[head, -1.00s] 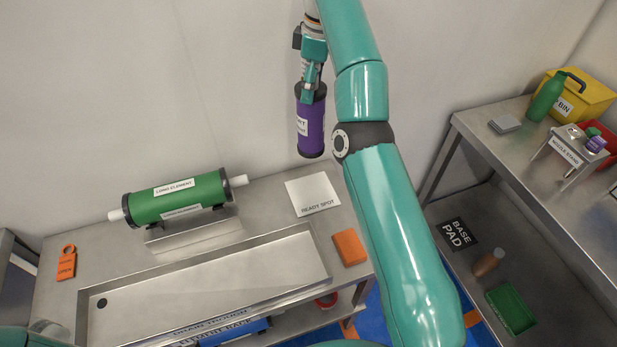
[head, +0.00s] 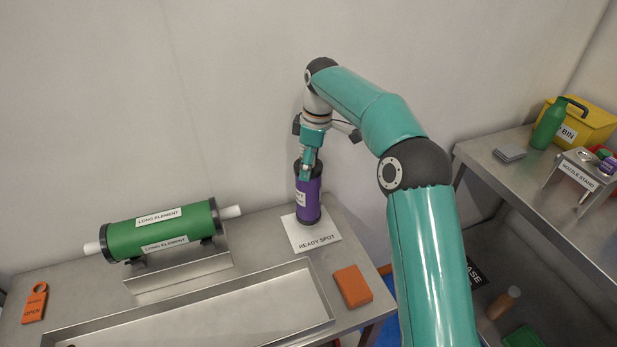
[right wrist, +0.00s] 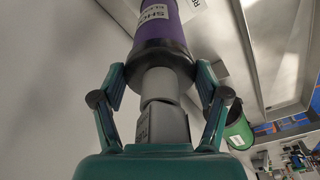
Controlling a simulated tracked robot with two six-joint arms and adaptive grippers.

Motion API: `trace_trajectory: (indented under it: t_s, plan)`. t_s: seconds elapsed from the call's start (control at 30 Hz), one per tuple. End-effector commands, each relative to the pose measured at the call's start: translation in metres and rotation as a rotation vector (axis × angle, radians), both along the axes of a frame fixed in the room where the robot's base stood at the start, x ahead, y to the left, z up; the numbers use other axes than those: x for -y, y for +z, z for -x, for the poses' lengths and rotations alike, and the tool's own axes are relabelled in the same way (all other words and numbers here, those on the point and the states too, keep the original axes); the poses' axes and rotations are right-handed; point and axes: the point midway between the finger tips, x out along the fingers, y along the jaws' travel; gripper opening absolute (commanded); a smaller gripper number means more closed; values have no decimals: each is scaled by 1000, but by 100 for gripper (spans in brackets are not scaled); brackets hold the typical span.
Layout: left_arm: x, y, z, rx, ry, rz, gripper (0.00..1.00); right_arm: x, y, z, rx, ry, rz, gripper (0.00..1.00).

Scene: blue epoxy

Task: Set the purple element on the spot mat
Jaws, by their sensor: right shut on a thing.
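The purple element (head: 309,197) is an upright cylinder with dark end caps and a white label. My right gripper (head: 309,167) is above it and shut on its top end. In the right wrist view my gripper's fingers (right wrist: 160,82) close on the grey stub at the end of the purple element (right wrist: 160,32). The white spot mat (head: 318,240), marked READY SPOT, lies flat on the steel bench. The element's lower end appears over the back part of the mat; I cannot tell whether it touches. My left gripper is not in view.
A green long element (head: 160,230) lies on a cradle left of the mat. An orange block (head: 352,286) lies in front of the mat, right of the trough (head: 200,318). An orange tag (head: 35,303) lies at far left. A wall stands behind the bench.

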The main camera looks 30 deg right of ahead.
Motion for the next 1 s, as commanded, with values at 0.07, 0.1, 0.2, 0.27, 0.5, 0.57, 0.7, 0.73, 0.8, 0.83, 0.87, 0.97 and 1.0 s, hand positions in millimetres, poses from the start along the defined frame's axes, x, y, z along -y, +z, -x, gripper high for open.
trace_trajectory:
  t_s: [0.07,0.1,0.2,0.27,0.5,0.57,0.7,0.73,0.8,0.83,0.87,0.97,1.0]
  plan:
    - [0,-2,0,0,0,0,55,0,-8,0,0,-1,0,4]
    - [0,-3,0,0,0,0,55,0,-14,1,-1,0,0,4]
    - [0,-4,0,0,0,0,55,0,-27,0,0,0,0,4]
    - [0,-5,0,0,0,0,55,0,-32,0,0,0,0,4]
    - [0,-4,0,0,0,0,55,0,-35,0,2,0,1,4]
    - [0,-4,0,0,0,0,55,0,-35,0,2,0,1,4]
    - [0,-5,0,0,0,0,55,0,-38,0,-1,1,0,80]
    - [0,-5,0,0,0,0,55,0,-38,0,-1,1,0,85]
    - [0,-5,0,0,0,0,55,0,-38,0,-1,1,0,97]
    - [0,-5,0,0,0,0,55,0,-38,0,-1,1,0,99]
    - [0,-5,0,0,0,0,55,0,-38,0,-1,1,0,99]
    - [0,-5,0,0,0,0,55,-1,-38,0,-1,1,0,99]
    - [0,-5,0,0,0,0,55,-1,-38,0,-1,1,0,99]
